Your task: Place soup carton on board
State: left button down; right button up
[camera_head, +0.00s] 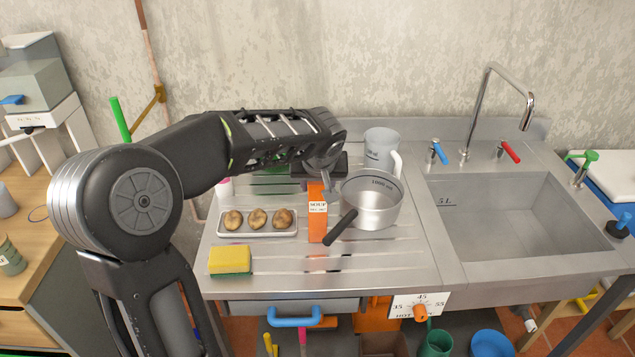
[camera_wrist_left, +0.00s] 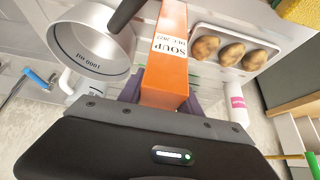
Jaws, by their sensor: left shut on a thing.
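The soup carton (camera_head: 316,226) is a tall orange box with a white SOUP label. It stands roughly upright over the grooved metal draining board (camera_head: 285,277), between the potato tray and the pot. I cannot tell whether its base touches the metal. My left gripper (camera_head: 319,178) comes down from above and is shut on the carton's upper part; the arm hides much of the fingers. The wrist view shows the carton (camera_wrist_left: 168,60) between the purple fingers (camera_wrist_left: 160,98). My right gripper is not in view.
A metal pot (camera_head: 372,208) stands close right, its black handle beside the carton. A white tray (camera_head: 251,234) with potatoes is left, a yellow-green sponge (camera_head: 230,260) front left. A white jug (camera_head: 380,147) stands behind; the sink (camera_head: 510,220) is right. The board's front is clear.

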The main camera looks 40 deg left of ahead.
pick_arm(q)
jog(key=shift+f, duration=0.1)
jog(key=c, duration=0.8)
grip_release()
jog(key=shift+r, duration=0.25)
jog(key=b+v, duration=0.1)
jog(key=v, duration=1)
jog(key=shift+s+d+r+b, duration=0.15)
jog(key=shift+r+b, duration=0.15)
